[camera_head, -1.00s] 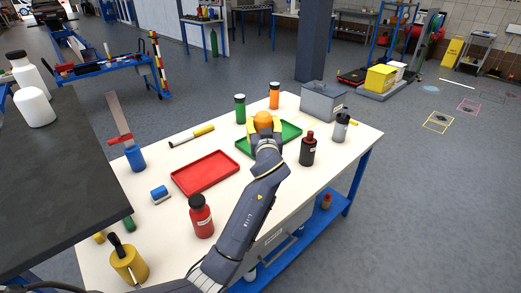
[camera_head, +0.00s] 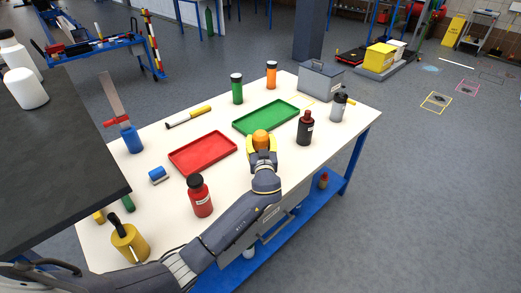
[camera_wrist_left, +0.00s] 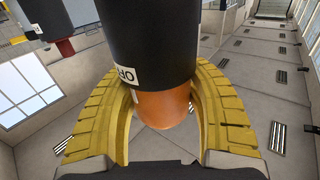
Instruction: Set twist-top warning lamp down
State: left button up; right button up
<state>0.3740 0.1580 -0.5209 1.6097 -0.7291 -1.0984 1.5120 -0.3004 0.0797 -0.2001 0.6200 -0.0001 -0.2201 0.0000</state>
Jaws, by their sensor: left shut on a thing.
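The twist-top warning lamp (camera_head: 260,137) shows its orange top between the yellow fingers of my left gripper (camera_head: 262,148) in the head view. In the left wrist view its black part (camera_wrist_left: 150,40) carries a white label reading "OFF", with an orange part (camera_wrist_left: 163,107) between the curved fingers (camera_wrist_left: 165,120). My left gripper is shut on the lamp. I cannot tell whether the lamp touches the table. My right gripper is out of view.
A dark bottle with a red cap (camera_head: 305,128) and a grey bottle (camera_head: 338,107) stand to the right. A grey box (camera_head: 320,82) is at the back right. A red bottle (camera_head: 200,197) stands front left. Green (camera_head: 237,90) and orange (camera_head: 271,75) canisters stand behind the green tray.

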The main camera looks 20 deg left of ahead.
pick_arm(q)
jog(key=shift+f, duration=2.1)
jog(key=shift+f, duration=0.2)
jog(key=o, duration=1.7)
jog(key=shift+c, duration=0.2)
jog(key=shift+r, duration=0.1)
jog(key=shift+s, duration=0.15)
jog(key=v, duration=1.1)
jog(key=shift+s, duration=0.35)
jog(key=shift+d, duration=0.15)
